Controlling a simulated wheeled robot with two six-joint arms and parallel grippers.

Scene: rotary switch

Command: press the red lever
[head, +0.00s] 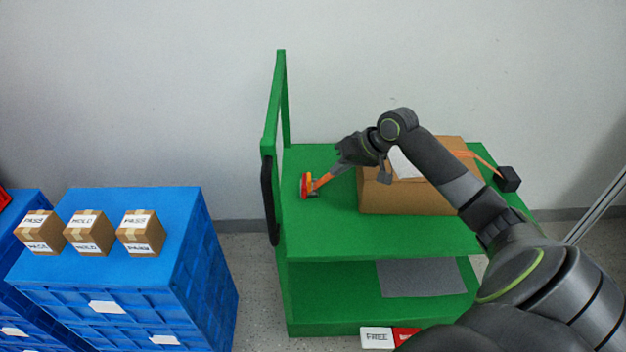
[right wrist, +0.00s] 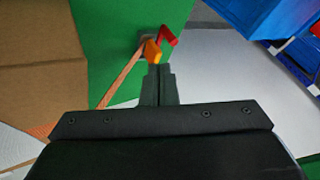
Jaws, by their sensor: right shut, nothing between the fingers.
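The red lever (head: 305,186) sits on a small orange switch near the left end of the green cart top. In the right wrist view the red lever (right wrist: 169,39) stands up beside the yellow-orange switch part (right wrist: 152,50), just beyond my fingertips. My right gripper (head: 338,163) is shut and empty, above and to the right of the lever in the head view. Its dark fingers (right wrist: 157,70) overlap the lower edge of the orange part in the right wrist view; I cannot tell whether they touch it. My left gripper is not in view.
A cardboard box (head: 400,202) stands on the green cart (head: 350,236) under my right arm. An orange cable (head: 485,160) runs to a black block (head: 507,179). The cart's handle (head: 273,120) rises left of the lever. Blue crates (head: 170,215) with several small boxes stand left.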

